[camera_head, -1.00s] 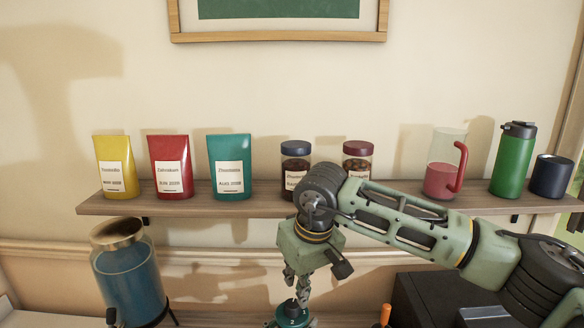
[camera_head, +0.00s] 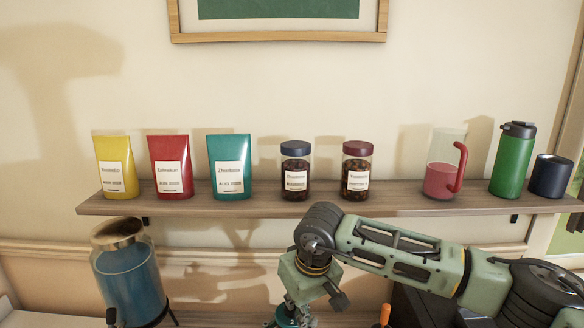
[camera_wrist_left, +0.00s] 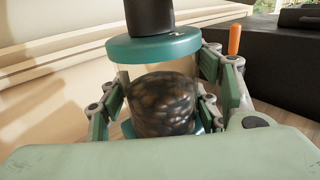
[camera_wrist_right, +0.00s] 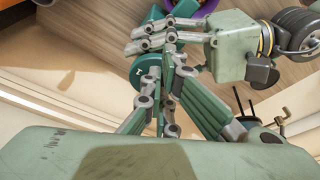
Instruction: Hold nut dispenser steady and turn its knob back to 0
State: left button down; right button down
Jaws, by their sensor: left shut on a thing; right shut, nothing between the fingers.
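The nut dispenser (camera_wrist_left: 163,104) is a clear jar of brown nuts with a teal lid (camera_wrist_left: 153,45) and a black knob (camera_wrist_left: 150,14), its top cut off in the left wrist view. My left gripper (camera_wrist_left: 203,98) is shut around the jar, one finger on each side. In the head view only a little teal of the dispenser shows at the bottom edge. My right gripper (camera_wrist_right: 165,85) is shut and empty, beside the teal lid in the right wrist view; its fingers partly cover the lid. A white mark shows on the lid. Whether the fingers touch the knob I cannot tell.
A shelf (camera_head: 400,207) above holds bags, jars, a pitcher, a green bottle and a cup. A blue drink dispenser (camera_head: 128,280) stands at left. A black box (camera_wrist_left: 285,35) and an orange-handled thing (camera_wrist_left: 235,40) are nearby. A purple object (camera_wrist_right: 198,8) shows at the top.

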jog(key=shift+w+f, duration=0.25)
dwell(0.4)
pick_arm(q)
jog(key=shift+s, duration=0.1)
pick_arm(e)
jog(key=shift+w+d+f, duration=0.1)
jog(key=shift+w+d, duration=0.2)
jog(key=shift+d, duration=0.25)
pick_arm(q)
jog(key=shift+a, duration=0.1)
pick_arm(e)
jog(key=shift+s+d, duration=0.1)
jog(key=shift+s, duration=0.25)
jog(key=w+v, duration=0.1)
jog(key=v, duration=0.5)
jog(key=shift+a+r, duration=0.35)
jog(key=shift+a, duration=0.15)
pick_arm(q)
jog(key=c, duration=0.5)
grip_release()
pick_arm(e)
jog(key=shift+w, duration=0.1)
